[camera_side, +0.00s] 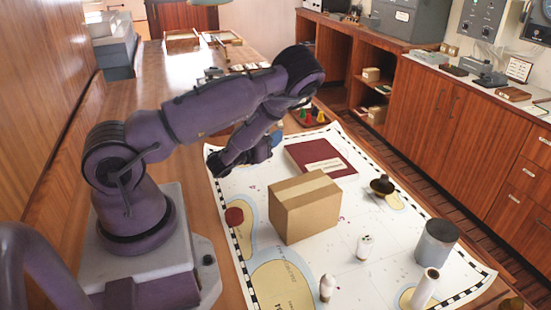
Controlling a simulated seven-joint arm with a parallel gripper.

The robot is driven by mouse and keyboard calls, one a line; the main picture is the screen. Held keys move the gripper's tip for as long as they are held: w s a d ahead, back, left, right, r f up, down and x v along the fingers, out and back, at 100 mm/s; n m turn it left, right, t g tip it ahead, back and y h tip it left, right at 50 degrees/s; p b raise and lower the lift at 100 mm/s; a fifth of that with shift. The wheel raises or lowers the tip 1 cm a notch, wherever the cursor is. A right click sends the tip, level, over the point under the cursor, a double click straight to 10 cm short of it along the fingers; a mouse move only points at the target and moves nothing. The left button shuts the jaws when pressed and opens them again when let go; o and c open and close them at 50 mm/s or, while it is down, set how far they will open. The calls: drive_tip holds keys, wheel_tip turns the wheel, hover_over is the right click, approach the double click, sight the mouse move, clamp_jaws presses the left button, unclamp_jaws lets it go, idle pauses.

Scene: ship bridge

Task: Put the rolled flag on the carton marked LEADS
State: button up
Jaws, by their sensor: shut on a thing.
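A brown cardboard carton (305,207) with a paler tape strip stands closed on the chart in the middle of the table. No LEADS marking can be read on its visible sides. My gripper (214,160) is at the chart's far left edge, left of and beyond the carton, apart from it. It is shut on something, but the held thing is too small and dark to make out. A white roll (425,288) stands tilted at the near right; I cannot tell whether it is a flag or paper. No other rolled flag can be made out.
The carton's top is bare.

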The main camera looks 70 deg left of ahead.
drive_tip(key=w+d+r+m+t+h, duration=0.1)
drive_tip(key=w+d+r+m+h, duration=0.3)
drive_tip(key=d, duration=0.5)
drive_tip(key=w+d+r+m+t+h, duration=0.2)
drive_tip(key=w+d+r+h, duration=0.35)
drive_tip(key=d, duration=0.45)
wheel_tip(320, 180, down, 7)
drive_tip(key=shift+w+a+f, duration=0.15)
drive_tip(key=shift+w+f, duration=0.05)
drive_tip(key=shift+w, duration=0.05)
drive_tip(key=shift+f, duration=0.2)
drive_tip(key=o, duration=0.9)
drive_tip(key=shift+r, duration=0.1)
